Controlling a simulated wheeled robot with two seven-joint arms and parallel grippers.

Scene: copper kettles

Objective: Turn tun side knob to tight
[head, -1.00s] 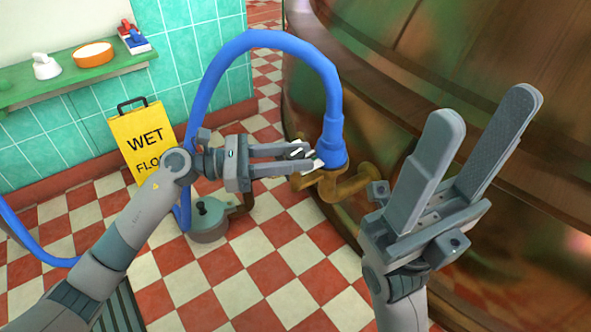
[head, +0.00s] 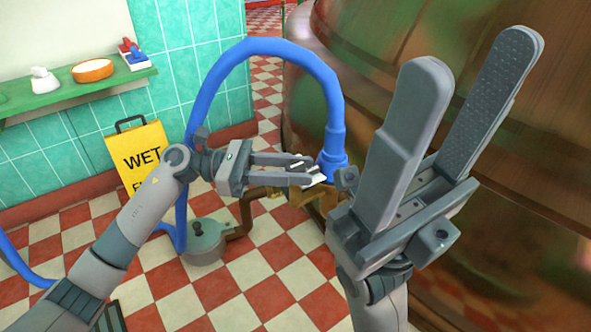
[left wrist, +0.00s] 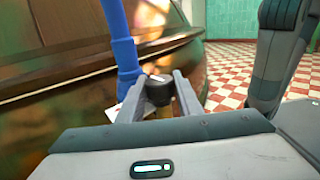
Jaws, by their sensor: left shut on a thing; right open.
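The knob (left wrist: 160,90) is dark with a pale line on its top. It sits between the fingers of my left gripper (left wrist: 153,98) in the left wrist view, and the gripper is shut on it. In the head view the fingers of my left gripper (head: 318,172) largely hide the knob beside the blue hose end. The copper tun (head: 450,215) stands at the right, with brass pipework (head: 312,195) at its side below the hose. My right gripper (head: 465,110) is open and empty, raised in front of the tun.
A blue hose (head: 268,47) arches over my left gripper and also shows in the left wrist view (left wrist: 124,55). A yellow wet-floor sign (head: 140,155) and a grey pot-like unit (head: 205,240) stand on the checkered floor. A green shelf (head: 85,95) holds an orange bowl (head: 92,69).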

